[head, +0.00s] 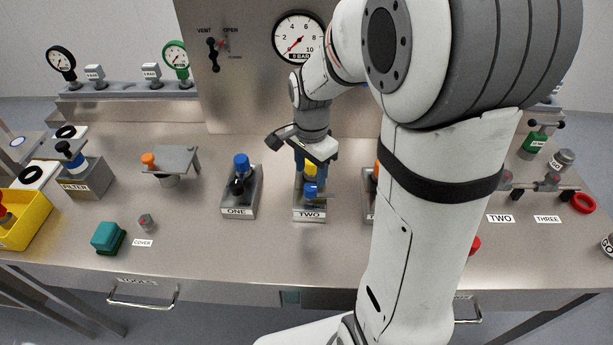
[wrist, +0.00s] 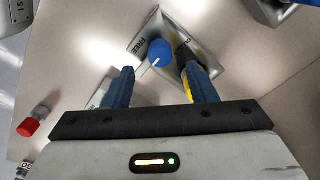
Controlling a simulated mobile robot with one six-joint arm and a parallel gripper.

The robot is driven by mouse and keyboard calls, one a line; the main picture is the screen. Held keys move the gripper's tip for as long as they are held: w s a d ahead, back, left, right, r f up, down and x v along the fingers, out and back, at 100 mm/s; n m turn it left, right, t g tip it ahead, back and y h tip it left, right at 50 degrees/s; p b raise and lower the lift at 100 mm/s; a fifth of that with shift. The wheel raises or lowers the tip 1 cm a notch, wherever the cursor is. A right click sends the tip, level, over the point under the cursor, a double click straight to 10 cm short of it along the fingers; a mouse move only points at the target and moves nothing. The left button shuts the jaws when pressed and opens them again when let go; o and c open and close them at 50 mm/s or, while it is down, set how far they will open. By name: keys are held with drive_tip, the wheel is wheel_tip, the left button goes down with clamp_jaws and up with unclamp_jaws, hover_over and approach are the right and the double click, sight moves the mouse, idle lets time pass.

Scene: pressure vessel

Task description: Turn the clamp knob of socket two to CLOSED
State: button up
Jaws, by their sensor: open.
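Socket two (head: 309,214) is a grey metal block with a TWO label, on the bench in the head view. Its blue clamp knob (head: 311,190) is at its front, and a yellow part (head: 310,170) stands behind it. In the wrist view the blue knob (wrist: 160,52) has a white pointer line, and a FREE label is beside it. A second label is mostly hidden. My gripper (head: 315,160) is open above the socket. In the wrist view its blue fingers (wrist: 160,78) are apart, with the knob just beyond the gap; contact cannot be told.
Socket one (head: 238,208), with a blue knob, stands close on the left. Another socket (head: 370,210) on the right is partly hidden by my arm. A teal block (head: 107,237) and yellow bin (head: 28,222) are at left. The front bench strip is mostly clear.

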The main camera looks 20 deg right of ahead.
sight(310, 187)
wheel_tip(310, 187, down, 5)
drive_tip(key=shift+f, duration=0.15)
drive_tip(key=c, duration=1)
